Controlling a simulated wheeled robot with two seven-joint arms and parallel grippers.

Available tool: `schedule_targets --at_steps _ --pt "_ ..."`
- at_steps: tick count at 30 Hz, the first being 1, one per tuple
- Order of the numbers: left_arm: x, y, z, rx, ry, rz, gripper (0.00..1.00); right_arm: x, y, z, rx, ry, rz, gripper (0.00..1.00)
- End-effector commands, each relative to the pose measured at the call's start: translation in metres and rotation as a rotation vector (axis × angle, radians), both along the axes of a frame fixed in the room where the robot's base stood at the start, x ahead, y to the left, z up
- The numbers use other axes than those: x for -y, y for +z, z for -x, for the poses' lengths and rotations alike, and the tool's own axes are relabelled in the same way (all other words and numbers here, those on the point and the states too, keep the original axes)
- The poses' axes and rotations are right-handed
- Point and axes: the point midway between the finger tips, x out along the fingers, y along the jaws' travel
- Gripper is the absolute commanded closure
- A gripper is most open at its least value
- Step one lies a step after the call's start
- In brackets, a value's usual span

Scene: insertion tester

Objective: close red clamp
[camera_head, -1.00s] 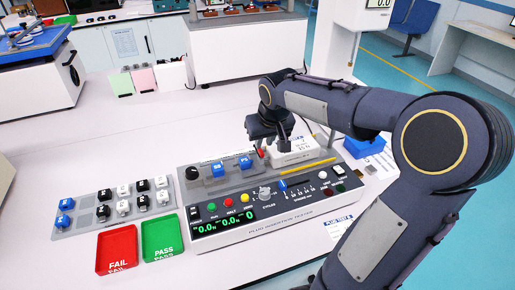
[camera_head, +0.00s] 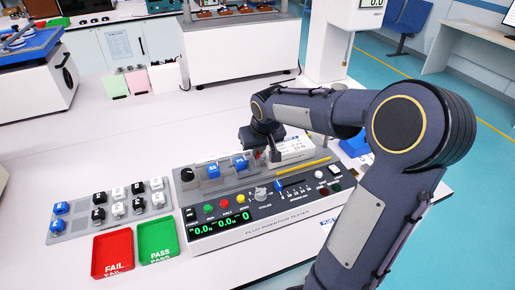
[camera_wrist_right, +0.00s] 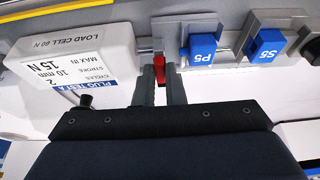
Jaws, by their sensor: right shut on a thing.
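The red clamp (camera_wrist_right: 159,62) shows as a small red lever between the fingers of my right gripper (camera_wrist_right: 160,82) in the right wrist view. The right gripper is shut on it, with one grey finger on each side. In the head view the right gripper (camera_head: 273,154) is at the back of the plug insertion tester (camera_head: 270,222), and the clamp is hidden there. Left of the clamp in the head view, blue plugs (camera_head: 240,162) sit on the fixture; the wrist view shows them marked P5 (camera_wrist_right: 202,47) and S5 (camera_wrist_right: 268,46). My left gripper is not in view.
A white load cell block (camera_wrist_right: 75,55) stands beside the clamp. A grey rack (camera_head: 85,227) with several blue, black and white plugs lies left of the tester. A red FAIL tray (camera_head: 113,250) and a green PASS tray (camera_head: 158,236) lie in front.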

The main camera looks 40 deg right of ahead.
Motion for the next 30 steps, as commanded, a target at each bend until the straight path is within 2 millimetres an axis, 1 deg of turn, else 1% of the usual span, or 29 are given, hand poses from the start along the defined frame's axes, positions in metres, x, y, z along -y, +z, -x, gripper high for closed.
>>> schedule_targets --at_steps 5,11,20,30 --pt "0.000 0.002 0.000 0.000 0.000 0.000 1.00 0.001 0.001 0.000 0.000 0.024 0.000 1.00" --pt "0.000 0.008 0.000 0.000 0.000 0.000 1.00 0.002 0.002 0.001 -0.001 0.115 0.000 1.00" --pt "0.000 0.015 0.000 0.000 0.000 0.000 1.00 0.005 0.001 0.000 0.001 0.367 -0.002 1.00" --pt "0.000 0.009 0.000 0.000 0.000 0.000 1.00 0.009 -0.001 -0.001 0.003 0.690 -0.001 1.00"
